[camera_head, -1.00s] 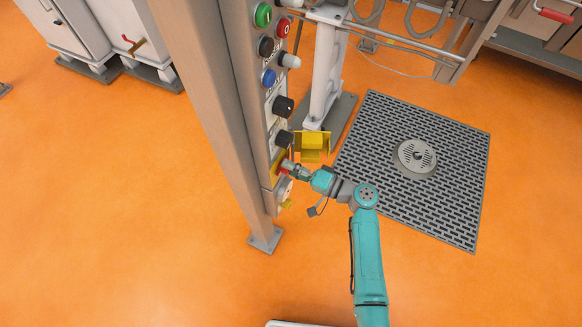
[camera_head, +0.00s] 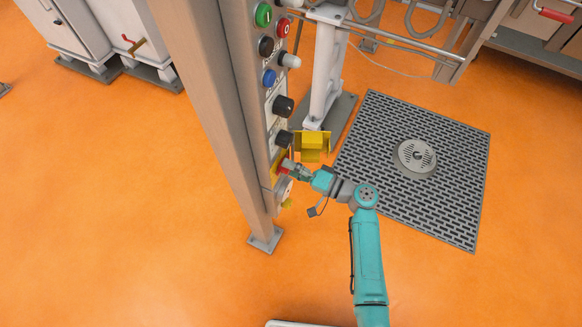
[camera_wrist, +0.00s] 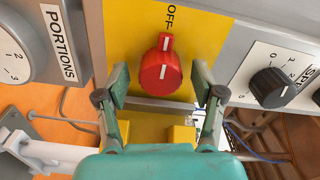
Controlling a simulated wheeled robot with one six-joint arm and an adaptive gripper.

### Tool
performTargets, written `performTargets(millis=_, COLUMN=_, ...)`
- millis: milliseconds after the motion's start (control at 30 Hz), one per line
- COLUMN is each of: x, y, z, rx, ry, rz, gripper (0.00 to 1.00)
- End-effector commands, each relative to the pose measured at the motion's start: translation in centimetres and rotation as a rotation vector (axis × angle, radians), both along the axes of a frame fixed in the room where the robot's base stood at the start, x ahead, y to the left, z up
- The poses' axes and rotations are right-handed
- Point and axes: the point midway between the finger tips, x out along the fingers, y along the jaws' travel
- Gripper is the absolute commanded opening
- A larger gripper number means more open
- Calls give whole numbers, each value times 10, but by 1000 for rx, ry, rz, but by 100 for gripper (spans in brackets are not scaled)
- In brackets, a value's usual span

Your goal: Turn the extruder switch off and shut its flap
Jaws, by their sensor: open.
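The red extruder switch (camera_wrist: 160,72) sits on a yellow plate (camera_wrist: 205,38) in the wrist view. Its grip points up, roughly toward the OFF lettering (camera_wrist: 171,18). My gripper (camera_wrist: 162,86) is open, with one finger on each side of the switch and visible gaps between. In the head view, my gripper (camera_head: 297,170) is at the lower part of the panel, partly covering the red switch (camera_head: 284,166). The yellow flap (camera_head: 311,146) stands open, sticking out from the panel beside the switch. Yellow flap parts (camera_wrist: 182,134) show below the switch in the wrist view, partly hidden by my gripper.
A black knob (camera_wrist: 271,88) is right of the switch and a grey PORTIONS dial (camera_wrist: 18,52) left in the wrist view. Several buttons and knobs line the panel (camera_head: 256,115) above. The orange floor right of the panel holds a drain grate (camera_head: 450,175).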

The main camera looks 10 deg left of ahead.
Motion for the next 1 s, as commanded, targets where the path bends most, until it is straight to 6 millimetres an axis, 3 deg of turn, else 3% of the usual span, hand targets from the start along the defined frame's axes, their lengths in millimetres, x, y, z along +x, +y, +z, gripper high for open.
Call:
performTargets(millis=167, x=-3, y=-10, z=0, rx=0, ry=1, rz=-3, gripper=68)
performTargets(millis=700, x=-35, y=-99, z=0, rx=0, ry=0, rz=-3, gripper=68)
performTargets(millis=1000, x=-41, y=-113, z=0, rx=-1, ry=0, rz=0, gripper=68)
